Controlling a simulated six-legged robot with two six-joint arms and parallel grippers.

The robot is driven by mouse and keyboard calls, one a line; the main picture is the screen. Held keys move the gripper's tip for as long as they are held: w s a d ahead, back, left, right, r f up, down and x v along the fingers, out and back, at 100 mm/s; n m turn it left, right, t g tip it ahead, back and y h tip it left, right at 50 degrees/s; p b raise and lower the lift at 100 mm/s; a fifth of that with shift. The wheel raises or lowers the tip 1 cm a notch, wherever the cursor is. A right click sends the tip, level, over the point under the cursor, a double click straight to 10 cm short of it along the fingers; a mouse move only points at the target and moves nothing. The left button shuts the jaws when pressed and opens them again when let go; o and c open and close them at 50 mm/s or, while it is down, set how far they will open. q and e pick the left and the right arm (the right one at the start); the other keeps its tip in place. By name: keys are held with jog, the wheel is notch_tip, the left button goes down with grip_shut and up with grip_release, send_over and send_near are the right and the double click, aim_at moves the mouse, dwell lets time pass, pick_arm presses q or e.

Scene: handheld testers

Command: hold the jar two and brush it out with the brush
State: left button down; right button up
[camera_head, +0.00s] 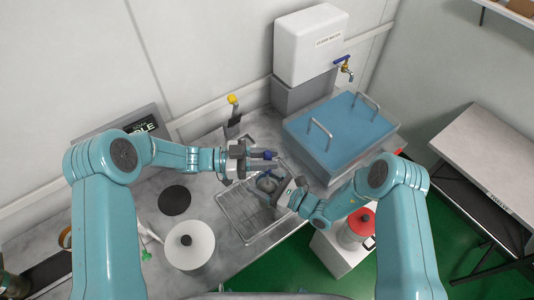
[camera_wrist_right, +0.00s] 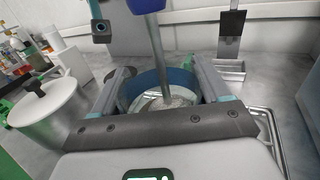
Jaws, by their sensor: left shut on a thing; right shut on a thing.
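My right gripper (camera_head: 277,188) is shut on a jar (camera_head: 267,183), holding it above the wire rack. In the right wrist view the jar (camera_wrist_right: 158,86) sits between the two fingers, its blue-tinted round mouth facing up. My left gripper (camera_head: 255,158) is shut on a brush with a blue handle (camera_head: 268,155). In the right wrist view the brush's grey shaft (camera_wrist_right: 157,50) runs down into the jar's mouth at a slight tilt. A pale mass at the shaft's lower end shows inside the jar; its details are unclear. The left fingers partly hide the handle.
A wire rack (camera_head: 232,213) lies below the grippers. A yellow-topped tool (camera_head: 233,101) stands behind them. A blue-lidded basin (camera_head: 345,128) is at back right, below a white water tank (camera_head: 308,42). A white lidded pot (camera_head: 189,247) and black disc (camera_head: 174,200) stand left. A red-lidded container (camera_head: 358,228) is right.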

aim_at(267, 152)
pick_arm(q)
jog(key=shift+r, duration=2.5)
jog(key=shift+f, duration=2.5)
jog(key=shift+s, duration=0.7)
jog(key=shift+r, duration=0.1)
jog(key=shift+r, duration=2.4)
